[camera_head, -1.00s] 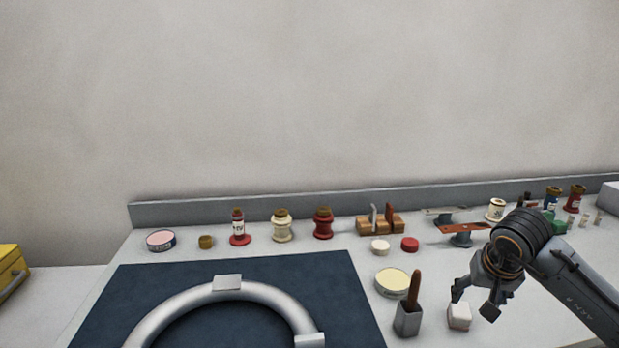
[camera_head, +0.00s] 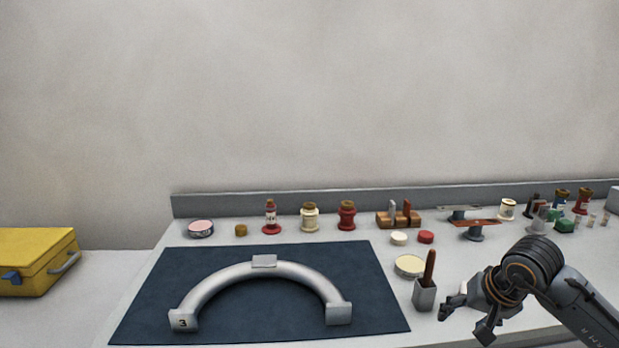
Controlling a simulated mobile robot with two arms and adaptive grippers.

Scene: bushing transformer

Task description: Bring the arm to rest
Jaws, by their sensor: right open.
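My right arm comes in from the lower right of the head view. Its gripper (camera_head: 464,322) is open and empty, with its fingers pointing down and left near the front edge of the worktop. It is just right of a grey cup (camera_head: 425,295) holding a brown-handled tool (camera_head: 430,267), and seems apart from it. My left gripper is not in view.
A grey metal arch (camera_head: 263,273) lies on a dark blue mat (camera_head: 370,262). Bushings, including a red one (camera_head: 346,215), and a wooden rack (camera_head: 398,219) line the back. A cream tin (camera_head: 410,266) sits behind the cup. A yellow case (camera_head: 38,258) stands far left.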

